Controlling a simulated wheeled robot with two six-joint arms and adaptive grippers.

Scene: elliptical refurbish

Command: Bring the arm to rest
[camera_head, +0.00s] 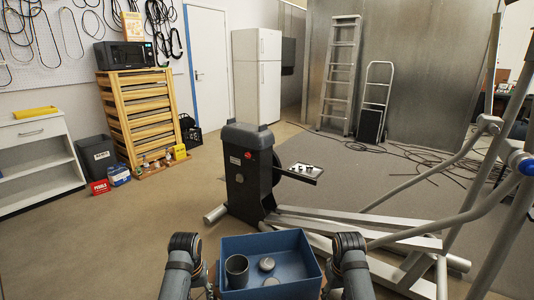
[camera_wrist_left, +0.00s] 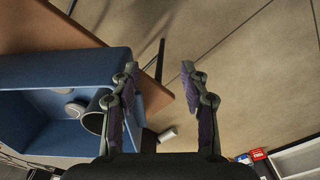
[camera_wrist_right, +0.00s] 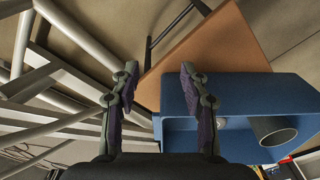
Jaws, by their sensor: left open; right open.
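In the head view both arms come in at the bottom, one on each side of a blue bin (camera_head: 232,246). The fingertips do not show there. The bin holds a dark cup (camera_head: 237,270) and small round metal pieces (camera_head: 267,264).
A grey elliptical machine (camera_head: 250,170) stands ahead, its silver rails (camera_head: 340,222) reaching right. A wooden crate stand (camera_head: 138,115) holds a microwave (camera_head: 124,55). Cables lie on the floor at right.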

